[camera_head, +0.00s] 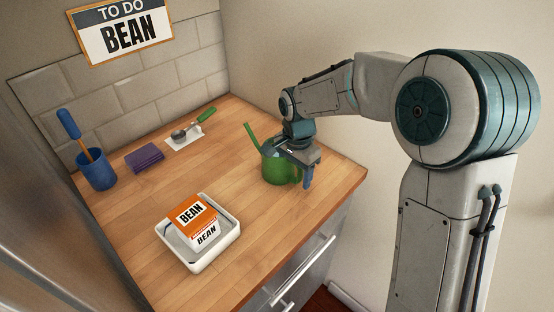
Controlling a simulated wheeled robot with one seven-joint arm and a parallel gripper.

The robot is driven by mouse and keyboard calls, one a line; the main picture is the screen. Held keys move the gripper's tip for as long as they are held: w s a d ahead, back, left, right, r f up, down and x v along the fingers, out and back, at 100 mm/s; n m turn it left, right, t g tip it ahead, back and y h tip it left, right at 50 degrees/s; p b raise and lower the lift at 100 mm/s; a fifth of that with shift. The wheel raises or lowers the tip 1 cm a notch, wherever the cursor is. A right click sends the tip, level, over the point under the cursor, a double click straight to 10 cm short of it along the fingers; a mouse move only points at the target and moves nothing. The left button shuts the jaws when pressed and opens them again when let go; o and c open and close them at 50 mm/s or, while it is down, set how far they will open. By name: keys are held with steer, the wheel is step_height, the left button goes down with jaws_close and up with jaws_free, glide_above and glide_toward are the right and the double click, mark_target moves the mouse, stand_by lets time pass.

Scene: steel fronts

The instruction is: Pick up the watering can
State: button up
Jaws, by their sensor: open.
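A green watering can (278,171) stands on the wooden counter near its right edge. Its spout (251,137) points up and to the left. My gripper (288,165) is over the can, pointing down, with its jaws open. One blue finger shows in front of the can's right side; the other is mostly hidden. The gripper body covers the can's top, and its handle cannot be seen. I cannot tell whether the fingers touch the can.
A white tray (208,262) holds an orange and white BEAN box (194,218) at the front. The counter's middle is clear.

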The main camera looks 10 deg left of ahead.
steer(key=shift+f, duration=0.1)
steer(key=c, duration=1.1)
jaws_close()
steer(key=shift+r, duration=0.2)
